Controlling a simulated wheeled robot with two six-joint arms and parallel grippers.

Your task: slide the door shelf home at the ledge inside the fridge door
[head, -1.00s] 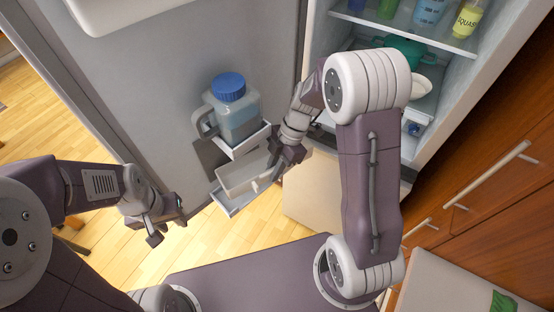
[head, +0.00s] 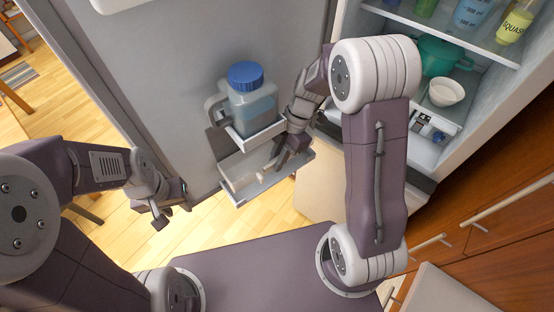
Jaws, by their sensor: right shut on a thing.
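The door shelf (head: 244,190) is a pale, open tray on the inner side of the open fridge door (head: 190,80), below the upper door bin (head: 262,139). My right gripper (head: 279,160) is shut on the door shelf, at its right part. The fingers and arm hide some of the shelf. The ledge is not clearly visible behind the shelf, and I cannot tell whether the shelf is seated on it. My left gripper (head: 172,207) is open and empty, left of the shelf and apart from it.
A jug with a blue lid (head: 247,85) stands in the upper door bin, just above the shelf. The fridge interior at right holds a teal pot (head: 440,55), a white bowl (head: 446,92) and bottles. Wooden drawers (head: 500,215) stand at the right. Open floor (head: 215,225) lies below the door.

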